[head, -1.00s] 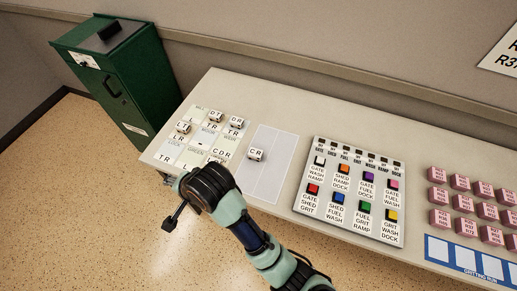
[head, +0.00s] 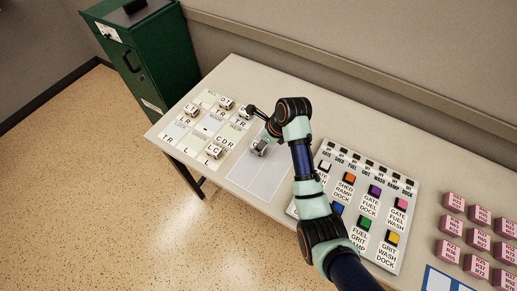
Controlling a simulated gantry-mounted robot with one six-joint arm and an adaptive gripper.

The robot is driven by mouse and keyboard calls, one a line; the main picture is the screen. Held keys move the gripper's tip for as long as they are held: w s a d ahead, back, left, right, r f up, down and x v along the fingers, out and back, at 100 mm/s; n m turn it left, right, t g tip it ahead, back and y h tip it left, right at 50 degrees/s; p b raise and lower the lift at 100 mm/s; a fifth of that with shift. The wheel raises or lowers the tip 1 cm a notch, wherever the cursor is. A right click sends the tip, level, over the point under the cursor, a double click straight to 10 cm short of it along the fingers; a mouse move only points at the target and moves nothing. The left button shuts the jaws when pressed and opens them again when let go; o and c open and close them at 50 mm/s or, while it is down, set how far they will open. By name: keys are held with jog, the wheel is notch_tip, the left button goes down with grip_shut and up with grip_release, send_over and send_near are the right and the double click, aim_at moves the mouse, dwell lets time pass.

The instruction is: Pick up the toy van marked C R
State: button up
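My gripper (head: 260,149) points down at the left edge of the pale grey rectangle (head: 262,180) on the table, beside the lettered grid. It is at the spot where the small white van marked C R stood in the earlier frame. The gripper covers that spot, so the van and its letters are not clearly seen. Whether the fingers are open or closed around it is too small to tell.
Several similar lettered vans, including one marked L C (head: 214,153), stand on the grid (head: 203,132) to the left. A panel of coloured buttons (head: 332,153) lies right, partly behind my arm. Pink blocks (head: 453,202) stand farther right. A green cabinet (head: 160,60) is behind left.

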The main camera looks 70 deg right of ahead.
jog(key=b+x, duration=0.2)
jog(key=x, duration=0.2)
jog(key=shift+s+a+f, duration=0.1)
jog(key=shift+a+f, duration=0.05)
jog(key=shift+f, duration=0.05)
jog(key=shift+r, duration=0.1)
jog(key=c, duration=1.2)
notch_tip(320, 180, up, 20)
jog(key=p, duration=0.7)
jog(key=shift+p, duration=0.35)
